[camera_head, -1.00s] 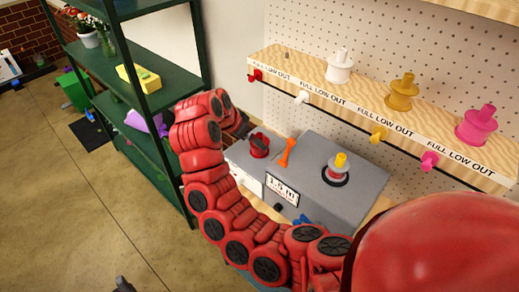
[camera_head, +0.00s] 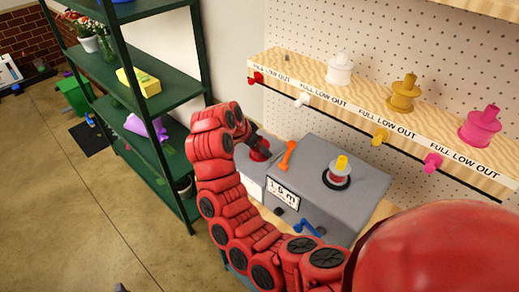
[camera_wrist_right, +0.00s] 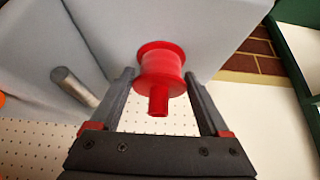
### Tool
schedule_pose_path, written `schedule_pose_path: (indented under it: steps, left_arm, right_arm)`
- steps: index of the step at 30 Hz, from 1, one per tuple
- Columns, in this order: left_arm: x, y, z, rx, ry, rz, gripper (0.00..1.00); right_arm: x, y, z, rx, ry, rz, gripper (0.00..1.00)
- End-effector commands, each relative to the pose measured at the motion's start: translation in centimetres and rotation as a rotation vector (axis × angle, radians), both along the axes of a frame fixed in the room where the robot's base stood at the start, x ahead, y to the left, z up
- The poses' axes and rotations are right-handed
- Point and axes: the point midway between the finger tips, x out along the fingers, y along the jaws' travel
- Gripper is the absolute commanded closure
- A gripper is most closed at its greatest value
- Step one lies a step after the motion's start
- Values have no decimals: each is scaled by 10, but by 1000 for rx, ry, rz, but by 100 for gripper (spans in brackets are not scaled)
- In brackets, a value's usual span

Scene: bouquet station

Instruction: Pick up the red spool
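The red spool (camera_head: 260,153) sits on the light grey surface left of the grey machine, partly hidden by my right gripper in the head view. In the right wrist view the red spool (camera_wrist_right: 161,68) has a wide flange and a narrow stem pointing toward the camera. My right gripper (camera_wrist_right: 159,77) is open, its two dark fingers on either side of the spool; a narrow gap shows at the left finger. I cannot tell whether the right finger touches. In the head view my right gripper (camera_head: 256,142) reaches the spool from the upper left.
The grey machine (camera_head: 350,205) carries an orange lever (camera_head: 287,155), a yellow-topped spool (camera_head: 338,171) and a blue crank (camera_head: 304,228). A wooden shelf (camera_head: 370,105) holds white, gold and pink spools. A green rack (camera_head: 165,85) stands left of my arm.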

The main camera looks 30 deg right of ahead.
Motion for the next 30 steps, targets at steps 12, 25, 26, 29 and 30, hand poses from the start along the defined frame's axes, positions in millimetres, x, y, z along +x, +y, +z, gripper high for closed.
schedule_pose_path:
  steps: [12,25,26,29,30]
  left_arm:
    - [0,0,0,0,0,0,0]
    - [0,0,15,0,0,0,0]
    - [0,0,17,0,0,0,0]
    - [0,0,27,0,0,0,0]
    - [0,0,31,0,0,0,0]
  right_arm:
    - [0,0,0,0,-1,-1,79]
    - [0,-1,41,2,0,-2,79]
    - [0,-1,46,2,0,-1,79]
    - [0,-1,64,1,2,-1,79]
    - [0,-1,71,2,1,0,79]
